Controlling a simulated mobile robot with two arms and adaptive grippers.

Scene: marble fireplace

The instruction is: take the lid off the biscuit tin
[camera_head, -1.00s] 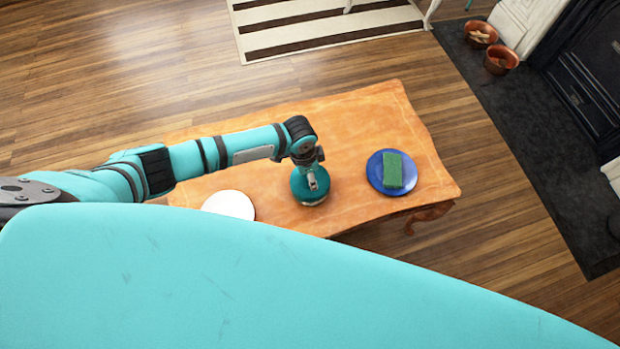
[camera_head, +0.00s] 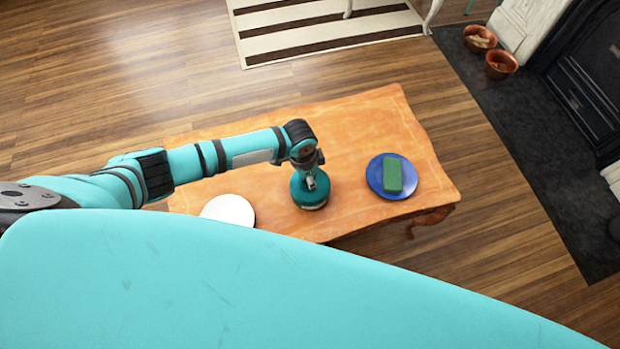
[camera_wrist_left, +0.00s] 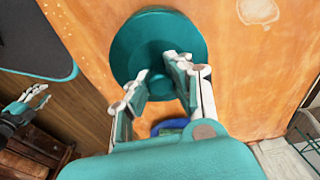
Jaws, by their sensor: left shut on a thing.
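The teal round lid (camera_head: 299,193) sits in the middle of the orange wooden table in the head view, with a thin pale edge of the biscuit tin (camera_head: 317,207) below it. The lid fills the upper middle of the left wrist view (camera_wrist_left: 125,48) and hides the tin there. My left gripper (camera_head: 311,183) points down over the lid, shut on the lid's top; its fingers (camera_wrist_left: 160,68) hide the grasped part. I cannot tell whether lid and tin are apart. My right gripper (camera_wrist_left: 36,98) shows at the left edge of the wrist view, fingers spread, away from the table.
A white plate (camera_head: 228,209) lies left of the tin, partly hidden by my body. A blue plate (camera_head: 374,183) with a green sponge (camera_head: 393,174) lies to the right. The table (camera_head: 350,125) is clear behind the tin. Copper pots (camera_head: 500,64) stand by the fireplace.

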